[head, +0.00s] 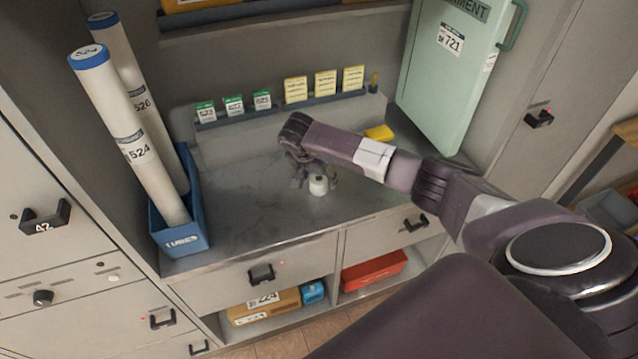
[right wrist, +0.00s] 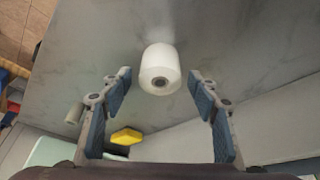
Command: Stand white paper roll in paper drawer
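The white paper roll (head: 318,187) stands on the grey counter, with a dark core hole in its end. In the right wrist view the roll (right wrist: 160,68) lies just ahead of and between the fingertips. My right gripper (head: 315,173) is open over the roll, one finger on each side; in the right wrist view its fingers (right wrist: 160,80) show gaps to the roll. A drawer (head: 225,285) and another drawer (head: 385,236) under the counter are shut; I cannot tell which is the paper drawer. My left gripper is not in view.
A blue bin (head: 182,241) with two tall tubes stands at the counter's left. A yellow block (head: 379,133) lies behind my right arm. A green cabinet door (head: 450,75) stands at the back right. Open cubbies below hold a yellow box (head: 262,308) and red box (head: 372,271).

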